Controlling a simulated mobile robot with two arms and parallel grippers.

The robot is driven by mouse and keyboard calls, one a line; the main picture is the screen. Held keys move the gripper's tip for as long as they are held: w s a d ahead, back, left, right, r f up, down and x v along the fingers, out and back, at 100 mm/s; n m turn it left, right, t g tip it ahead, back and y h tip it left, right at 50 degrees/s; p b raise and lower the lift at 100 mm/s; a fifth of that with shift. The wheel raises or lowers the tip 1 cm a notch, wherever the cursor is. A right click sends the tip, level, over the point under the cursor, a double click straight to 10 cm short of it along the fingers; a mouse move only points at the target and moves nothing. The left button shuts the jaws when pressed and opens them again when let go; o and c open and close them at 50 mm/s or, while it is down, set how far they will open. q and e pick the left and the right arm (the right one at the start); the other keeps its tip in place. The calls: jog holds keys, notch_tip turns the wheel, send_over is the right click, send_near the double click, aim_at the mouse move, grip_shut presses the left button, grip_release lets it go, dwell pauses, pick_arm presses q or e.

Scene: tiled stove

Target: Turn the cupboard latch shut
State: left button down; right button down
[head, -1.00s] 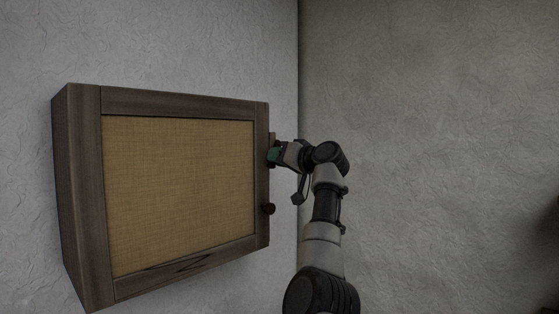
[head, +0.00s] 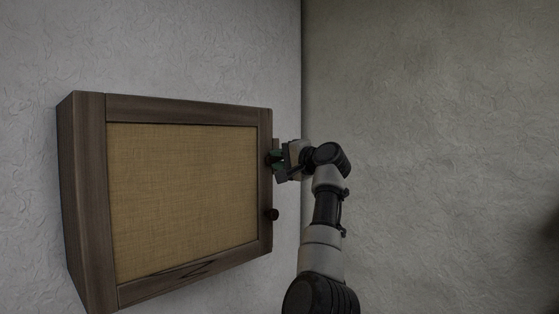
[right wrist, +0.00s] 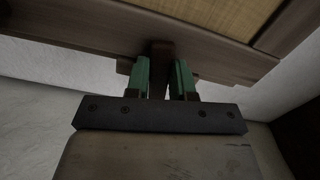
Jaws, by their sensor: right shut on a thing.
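The cupboard (head: 90,200) hangs on the white wall, with a dark wood frame and a woven tan door panel (head: 185,195). Its door looks closed. My right gripper (head: 275,158) is at the upper right edge of the door. In the right wrist view its two green fingers (right wrist: 160,80) are shut on the dark wooden latch (right wrist: 161,54), one finger on each side. The latch is mostly hidden by the gripper in the head view. My left gripper is in neither view.
The room corner and a bare grey wall (head: 430,130) lie to the right. The space in front of that wall is clear.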

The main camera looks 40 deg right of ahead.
jog(key=shift+r+m, duration=0.15)
jog(key=shift+m, duration=1.05)
jog(key=c, duration=1)
grip_release()
jog(key=shift+o, duration=0.2)
